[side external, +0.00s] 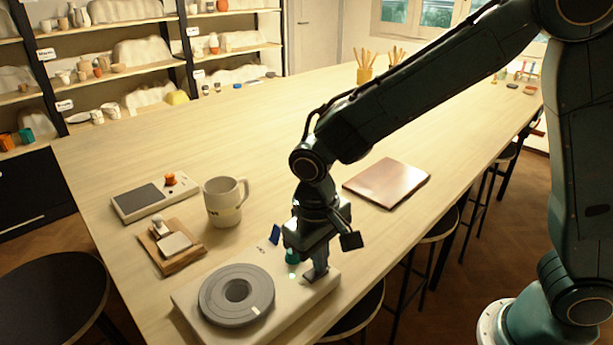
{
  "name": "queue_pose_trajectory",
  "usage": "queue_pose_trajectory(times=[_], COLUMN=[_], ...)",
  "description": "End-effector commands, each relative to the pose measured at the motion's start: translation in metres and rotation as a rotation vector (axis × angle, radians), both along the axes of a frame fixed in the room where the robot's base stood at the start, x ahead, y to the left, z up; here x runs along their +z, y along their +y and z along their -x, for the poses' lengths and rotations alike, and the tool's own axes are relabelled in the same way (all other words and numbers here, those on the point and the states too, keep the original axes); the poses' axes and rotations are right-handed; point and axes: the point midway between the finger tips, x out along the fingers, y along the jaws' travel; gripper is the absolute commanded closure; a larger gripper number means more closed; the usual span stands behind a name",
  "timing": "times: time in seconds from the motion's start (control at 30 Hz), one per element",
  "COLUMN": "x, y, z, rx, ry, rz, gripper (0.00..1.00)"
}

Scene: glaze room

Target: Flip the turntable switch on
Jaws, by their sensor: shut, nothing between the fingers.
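The turntable unit sits at the near end of the table, with a pale base (187,299) and a round grey disc (237,293) that has a white mark at its rim. My gripper (305,266) points down over the right end of the base, fingers shut and empty. A small blue piece (274,236) stands just left of my gripper by faint marks on the base. A teal-green piece (292,256) shows beside the fingers. I cannot tell which of these is the switch, or its position; my gripper partly hides this area. Contact with the base is unclear.
A beige mug (222,208), a scale-like device (139,201) with an orange item (170,179), and a wooden board (186,260) stand behind the turntable. A brown flat slab (387,182) lies right of the arm. The far table (270,125) is mostly clear. Stools line the edges.

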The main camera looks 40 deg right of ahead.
Motion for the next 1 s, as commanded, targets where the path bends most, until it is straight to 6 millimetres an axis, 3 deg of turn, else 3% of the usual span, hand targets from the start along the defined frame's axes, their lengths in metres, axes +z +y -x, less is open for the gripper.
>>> queue_pose_trajectory(times=[0.43,1.0], x=[0.001,0.005], y=[0.014,0.016], z=[0.0,0.0], rx=[0.003,0.001], ry=[0.001,0.0], rz=[0.0,0.0], gripper=[1.0,1.0])
